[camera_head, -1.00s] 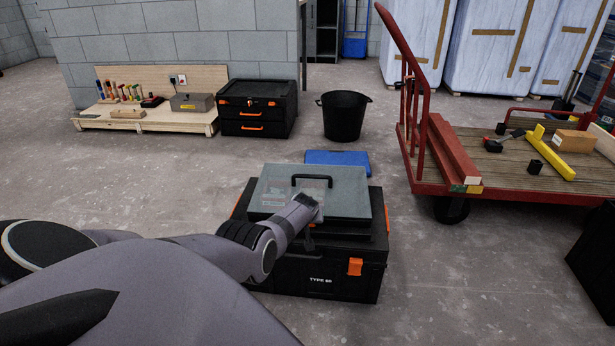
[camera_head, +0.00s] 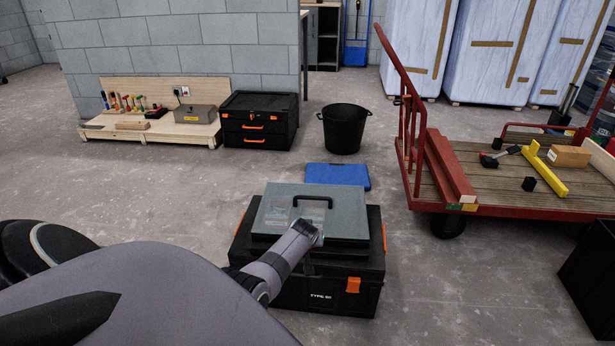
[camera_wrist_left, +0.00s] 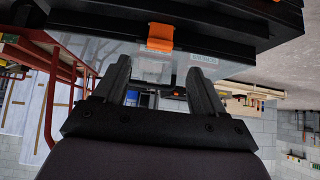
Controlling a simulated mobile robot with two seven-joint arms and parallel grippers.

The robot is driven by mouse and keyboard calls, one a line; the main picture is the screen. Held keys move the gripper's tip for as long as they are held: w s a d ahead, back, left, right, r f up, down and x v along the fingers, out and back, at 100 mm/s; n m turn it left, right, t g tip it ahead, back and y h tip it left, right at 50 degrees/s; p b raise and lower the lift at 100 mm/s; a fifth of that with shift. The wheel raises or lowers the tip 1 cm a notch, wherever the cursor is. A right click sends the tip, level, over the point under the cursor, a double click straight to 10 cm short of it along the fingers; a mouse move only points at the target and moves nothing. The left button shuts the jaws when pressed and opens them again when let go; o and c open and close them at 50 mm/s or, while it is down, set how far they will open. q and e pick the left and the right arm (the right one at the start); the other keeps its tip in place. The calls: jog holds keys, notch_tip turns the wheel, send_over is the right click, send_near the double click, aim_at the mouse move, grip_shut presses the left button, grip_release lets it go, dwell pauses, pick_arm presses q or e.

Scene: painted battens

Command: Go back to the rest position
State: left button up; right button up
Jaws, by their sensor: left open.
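My left gripper (camera_head: 308,236) reaches in from the lower left in the head view, over the front of a black toolbox (camera_head: 325,297) with a grey case (camera_head: 345,205) on top. Its fingers hardly show there, and I cannot tell whether they touch the case. In the left wrist view, my left gripper (camera_wrist_left: 158,72) is open, its two fingers well apart, and I see nothing gripped. The toolbox's orange latch (camera_wrist_left: 160,37) shows beyond the fingers. My right gripper is not in view.
A red trolley (camera_head: 500,208) at the right carries a yellow batten (camera_head: 548,174) and a cardboard box (camera_head: 568,156). A blue case (camera_head: 338,174) lies behind the toolbox. A black bucket (camera_head: 344,128) stands farther back. The floor left of the toolbox is clear.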

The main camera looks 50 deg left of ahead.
pick_arm(q)
jog(key=shift+s, duration=0.1)
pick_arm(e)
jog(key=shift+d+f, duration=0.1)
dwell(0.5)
